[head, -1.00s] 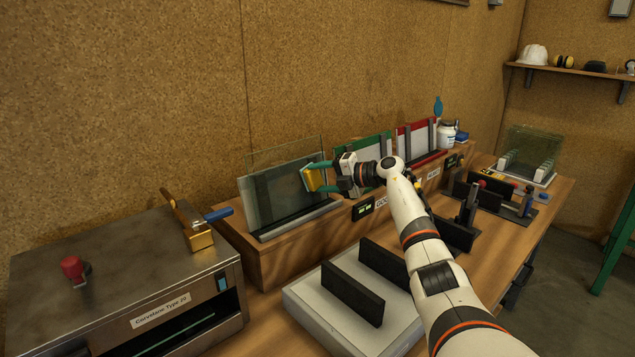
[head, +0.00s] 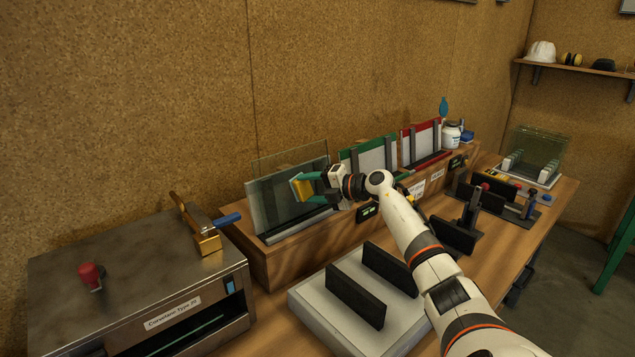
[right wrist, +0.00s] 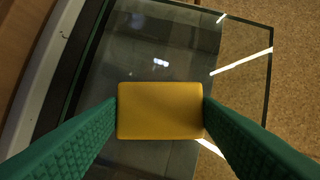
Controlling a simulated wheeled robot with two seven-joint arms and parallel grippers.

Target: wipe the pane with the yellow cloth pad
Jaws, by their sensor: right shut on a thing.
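The glass pane (head: 275,204) stands tilted back in a dark holder on the wooden ledge at the left, and it fills the middle of the right wrist view (right wrist: 150,50). My right gripper (head: 303,187) is shut on the yellow cloth pad (head: 301,190). In the right wrist view the pad (right wrist: 160,110) sits between the two green fingers, in front of the pane's face. I cannot tell for certain whether the pad touches the glass. My left gripper is out of view.
A metal machine (head: 140,275) with a red knob and blue-handled lever stands at the left. A white fixture (head: 325,318) with two black uprights is in front. Green (head: 347,155) and red (head: 408,150) frames stand further along the ledge. The cork wall is close behind.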

